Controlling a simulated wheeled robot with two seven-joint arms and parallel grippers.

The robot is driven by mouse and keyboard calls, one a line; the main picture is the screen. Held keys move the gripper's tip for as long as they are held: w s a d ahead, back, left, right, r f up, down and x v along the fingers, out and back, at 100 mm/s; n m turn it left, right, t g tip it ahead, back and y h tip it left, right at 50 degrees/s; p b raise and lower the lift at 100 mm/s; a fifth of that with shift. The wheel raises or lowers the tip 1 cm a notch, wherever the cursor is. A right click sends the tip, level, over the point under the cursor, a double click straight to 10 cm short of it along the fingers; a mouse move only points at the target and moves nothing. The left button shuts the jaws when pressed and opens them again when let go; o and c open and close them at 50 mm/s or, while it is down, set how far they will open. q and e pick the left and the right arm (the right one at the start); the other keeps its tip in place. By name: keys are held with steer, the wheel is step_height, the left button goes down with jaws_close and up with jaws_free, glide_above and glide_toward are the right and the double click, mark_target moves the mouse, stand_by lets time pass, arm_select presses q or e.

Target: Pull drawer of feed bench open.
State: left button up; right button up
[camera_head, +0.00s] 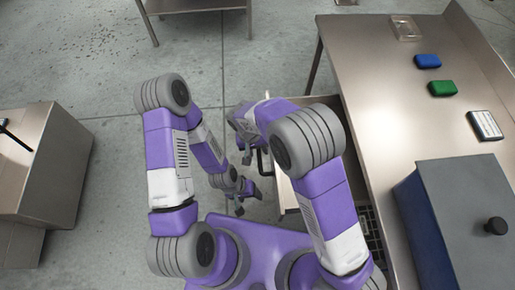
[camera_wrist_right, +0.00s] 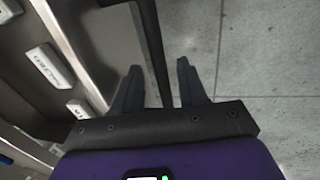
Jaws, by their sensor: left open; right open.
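The feed bench (camera_head: 385,110) is a steel table on the right in the head view. Its drawer (camera_head: 284,188) stands out partway from the left side, mostly hidden by my right arm. In the right wrist view, the drawer's front wall (camera_wrist_right: 72,50) and part of its inside show. The dark bar handle (camera_wrist_right: 148,25) runs between the fingers of my right gripper (camera_wrist_right: 158,72), which is open around it, not clamped. In the head view my right gripper (camera_head: 249,153) is by the drawer front. My left gripper (camera_head: 246,198) is open and empty, just below it.
White labelled packs (camera_wrist_right: 48,66) lie in the drawer. A blue block (camera_head: 428,61), a green block (camera_head: 442,88), a white device (camera_head: 485,125) and a blue-grey box (camera_head: 468,205) with a black knob stand on the bench. A steel cabinet (camera_head: 60,165) stands left. Floor between is clear.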

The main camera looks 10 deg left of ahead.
step_height(320, 180, up, 7)
steer(key=a+p, duration=0.1)
steer(key=p, duration=0.1)
steer(key=shift+s+a+r, duration=0.15)
steer(key=shift+s+a, duration=0.05)
steer(key=shift+s, duration=0.05)
stand_by(0.4)
